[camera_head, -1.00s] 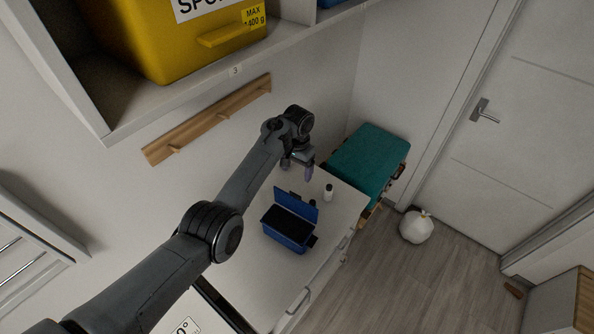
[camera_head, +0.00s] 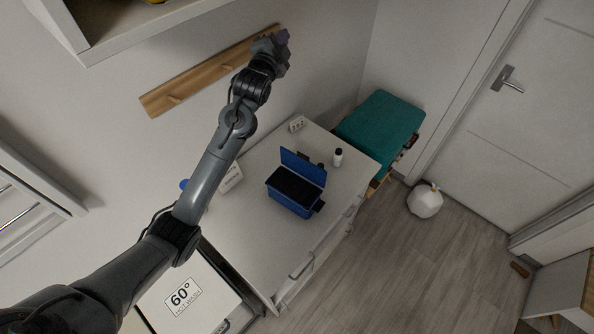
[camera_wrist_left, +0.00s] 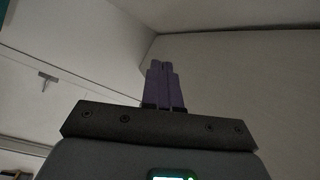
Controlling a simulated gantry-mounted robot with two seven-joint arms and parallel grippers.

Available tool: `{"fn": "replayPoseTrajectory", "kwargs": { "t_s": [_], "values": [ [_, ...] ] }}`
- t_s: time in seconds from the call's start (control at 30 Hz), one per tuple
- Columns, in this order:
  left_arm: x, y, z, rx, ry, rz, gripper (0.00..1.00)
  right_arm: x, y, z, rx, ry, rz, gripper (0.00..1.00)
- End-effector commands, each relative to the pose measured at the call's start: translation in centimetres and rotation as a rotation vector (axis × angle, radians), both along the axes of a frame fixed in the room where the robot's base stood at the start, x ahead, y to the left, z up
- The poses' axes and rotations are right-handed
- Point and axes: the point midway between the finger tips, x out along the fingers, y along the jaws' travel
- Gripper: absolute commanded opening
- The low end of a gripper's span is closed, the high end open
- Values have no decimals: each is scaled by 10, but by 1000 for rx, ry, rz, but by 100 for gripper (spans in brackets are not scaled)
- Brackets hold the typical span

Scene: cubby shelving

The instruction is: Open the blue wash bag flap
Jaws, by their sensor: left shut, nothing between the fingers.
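The blue wash bag (camera_head: 293,196) stands on the white counter, a dark inside showing. Its blue flap (camera_head: 303,166) stands up along the back edge, so the bag is open. My left gripper (camera_head: 283,38) is raised high by the wooden peg rail, well above and away from the bag. In the left wrist view its purple fingers (camera_wrist_left: 163,82) are together with nothing between them, against bare wall and ceiling. My right gripper is in neither view.
A small white bottle (camera_head: 337,158) with a dark cap stands behind the bag on the counter (camera_head: 243,229). A teal-topped stool (camera_head: 381,127) is beyond the counter. A white bag (camera_head: 425,201) sits on the floor.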

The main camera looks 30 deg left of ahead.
Motion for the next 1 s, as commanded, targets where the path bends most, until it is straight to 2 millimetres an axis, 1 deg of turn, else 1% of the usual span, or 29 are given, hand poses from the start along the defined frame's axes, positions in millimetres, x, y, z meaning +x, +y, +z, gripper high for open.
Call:
{"fn": "replayPoseTrajectory", "kwargs": {
  "t_s": [0.03,0.07,0.1,0.17,0.2,0.27,0.3,0.37,0.4,0.47,0.5,0.6,0.7,0.8,0.9,1.0],
  "values": [
    [-27,-7,-29,102,-56,-10,0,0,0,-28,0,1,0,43],
    [-41,-13,-36,153,-89,-18,0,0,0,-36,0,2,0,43],
    [-61,-22,-47,213,-124,-29,0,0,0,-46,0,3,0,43],
    [-89,-37,-68,287,-164,-56,0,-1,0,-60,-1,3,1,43],
    [-107,-48,-84,323,-181,-76,0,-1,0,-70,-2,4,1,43],
    [-132,-63,-112,358,-187,-114,0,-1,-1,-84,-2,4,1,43],
    [-148,-72,-132,370,-183,-140,0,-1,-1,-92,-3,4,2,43],
    [-167,-83,-165,382,-152,-176,0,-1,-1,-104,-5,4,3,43],
    [-179,-90,-188,390,-122,-199,0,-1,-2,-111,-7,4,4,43],
    [-194,-97,-222,398,-73,-231,0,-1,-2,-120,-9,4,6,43],
    [-202,-100,-244,405,-39,-249,0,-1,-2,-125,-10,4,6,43],
    [-218,-99,-293,416,43,-275,0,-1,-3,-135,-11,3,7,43],
    [-229,-98,-323,420,94,-288,0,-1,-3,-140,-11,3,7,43],
    [-234,-98,-337,417,120,-293,0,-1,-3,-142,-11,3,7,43],
    [-231,-98,-342,415,128,-295,0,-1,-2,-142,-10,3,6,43],
    [-222,-99,-341,415,127,-294,0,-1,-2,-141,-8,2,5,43]
  ]
}}
